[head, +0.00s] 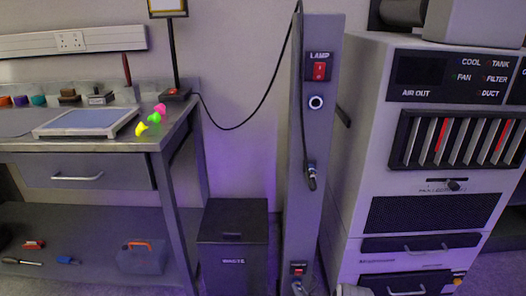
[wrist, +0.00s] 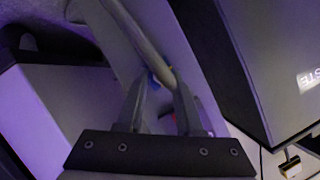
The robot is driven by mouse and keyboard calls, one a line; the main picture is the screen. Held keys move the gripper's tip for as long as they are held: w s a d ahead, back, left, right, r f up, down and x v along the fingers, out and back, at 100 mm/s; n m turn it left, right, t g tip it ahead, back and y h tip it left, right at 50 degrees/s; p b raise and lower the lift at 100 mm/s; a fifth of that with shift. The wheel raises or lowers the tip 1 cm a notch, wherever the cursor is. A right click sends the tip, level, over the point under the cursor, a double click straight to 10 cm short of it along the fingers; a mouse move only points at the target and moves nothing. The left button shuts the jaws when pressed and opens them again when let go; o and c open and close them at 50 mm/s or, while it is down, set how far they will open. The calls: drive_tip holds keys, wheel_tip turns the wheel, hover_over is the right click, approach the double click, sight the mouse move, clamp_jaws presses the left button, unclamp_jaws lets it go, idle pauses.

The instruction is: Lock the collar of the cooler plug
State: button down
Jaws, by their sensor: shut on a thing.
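The grey post (head: 318,120) stands between the bin and the cabinet. Low on it is a small red switch (head: 298,269), its label too small to read. Below that a grey plug (head: 298,288) shows at the bottom edge of the head view. In the wrist view my gripper (wrist: 160,88) is shut around the grey plug and cable end (wrist: 163,74), close to the post. A bit of blue and a bit of red show between the fingers. The collar and its turn are hidden by the fingers. The head view does not clearly show my gripper.
A second plug (head: 312,176) with a hanging black cable sits mid-post, below the lamp switch (head: 319,71). The waste bin (head: 232,222) stands left of the post, and the control cabinet (head: 425,150) stands right. A workbench (head: 90,143) is at the left.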

drive_tip(key=shift+w, duration=0.15)
drive_tip(key=shift+c, duration=2.4)
unclamp_jaws()
drive_tip(key=shift+s+p, duration=1.2)
drive_tip(key=shift+s, duration=1.4)
